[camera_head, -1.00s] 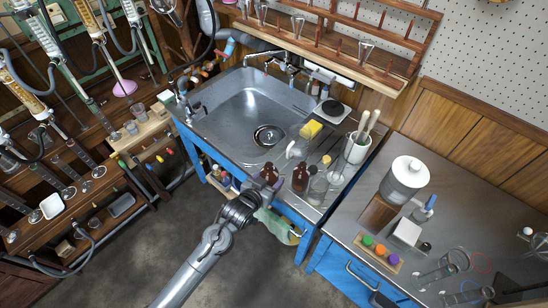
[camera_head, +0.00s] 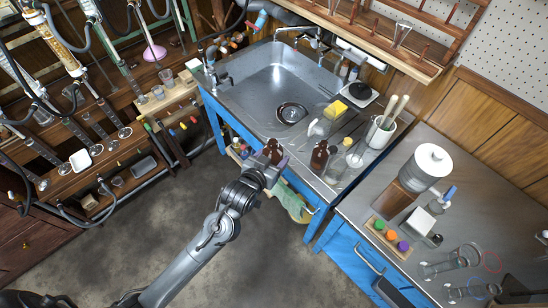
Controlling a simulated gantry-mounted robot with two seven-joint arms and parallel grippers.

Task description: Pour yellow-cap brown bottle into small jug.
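A brown bottle (camera_head: 273,149) is at my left gripper (camera_head: 267,163), near the front edge of the sink counter. The gripper appears shut on it, and the fingers are partly hidden by the wrist. The bottle looks roughly upright; I cannot make out its cap colour. A second brown bottle (camera_head: 320,157) stands on the counter to the right, apart from the gripper. A clear glass vessel that looks like the small jug (camera_head: 318,128) stands behind the bottles, left of the yellow sponge. My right gripper is not in view.
A yellow sponge (camera_head: 335,110), clear glassware (camera_head: 356,158) and a white pot with pestles (camera_head: 381,132) crowd the counter right of the sink (camera_head: 262,90). A green cloth (camera_head: 291,200) hangs at the front. The floor in front is clear.

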